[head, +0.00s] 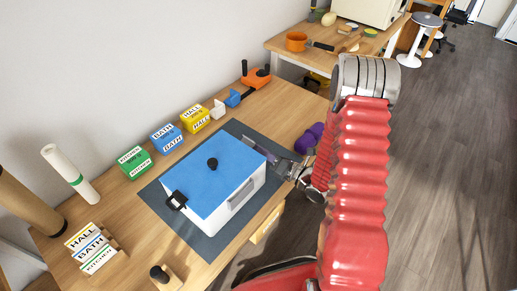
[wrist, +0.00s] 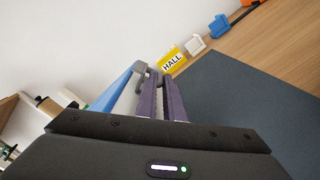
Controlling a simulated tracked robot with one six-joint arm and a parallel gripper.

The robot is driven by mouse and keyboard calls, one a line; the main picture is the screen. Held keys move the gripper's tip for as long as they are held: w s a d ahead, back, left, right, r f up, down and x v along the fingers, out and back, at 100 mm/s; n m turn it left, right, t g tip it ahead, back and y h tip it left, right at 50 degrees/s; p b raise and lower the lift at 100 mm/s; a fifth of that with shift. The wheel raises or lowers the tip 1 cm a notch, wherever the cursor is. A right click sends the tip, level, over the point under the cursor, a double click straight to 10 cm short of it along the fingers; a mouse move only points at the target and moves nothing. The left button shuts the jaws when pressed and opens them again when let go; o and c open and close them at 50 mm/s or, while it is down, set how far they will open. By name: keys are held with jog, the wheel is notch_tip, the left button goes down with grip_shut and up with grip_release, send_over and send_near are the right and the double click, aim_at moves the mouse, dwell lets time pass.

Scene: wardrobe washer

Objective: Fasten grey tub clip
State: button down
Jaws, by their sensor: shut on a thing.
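A white tub (head: 236,202) with a blue lid (head: 214,172) and black knob stands on a dark mat (head: 232,236). A black clip (head: 176,201) sticks out at the lid's left end. My gripper (head: 256,147) reaches the lid's right end from the right. In the wrist view its purple fingers (wrist: 161,98) are shut on the grey clip (wrist: 141,69), at the edge of the blue lid (wrist: 112,90). The fingers hide part of the clip, and I cannot tell whether it is latched. In the head view I cannot make the grey clip out clearly.
Green, blue and yellow labelled boxes (head: 166,138) stand along the wall behind the tub. A label rack (head: 92,248) and a wooden block with a black knob (head: 161,275) are at front left. A purple rounded thing (head: 307,138) is near my wrist. The mat is bare around the tub.

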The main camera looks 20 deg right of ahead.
jog(key=shift+s+a+r+n, duration=0.1)
jog(key=shift+r+n, duration=0.5)
jog(key=shift+n, duration=1.45)
jog(key=shift+a+r+n, duration=0.1)
jog(key=shift+r+n, duration=0.5)
jog(key=shift+n, duration=1.4)
jog(key=shift+s+r+n, duration=0.1)
jog(key=shift+r+n, duration=0.5)
jog(key=shift+n, duration=1.45)
jog(key=shift+w+d+f+m, duration=0.15)
jog(key=shift+f+m, duration=0.2)
jog(key=shift+m, duration=0.75)
jog(key=c, duration=2.2)
grip_release()
jog(key=shift+o, duration=0.2)
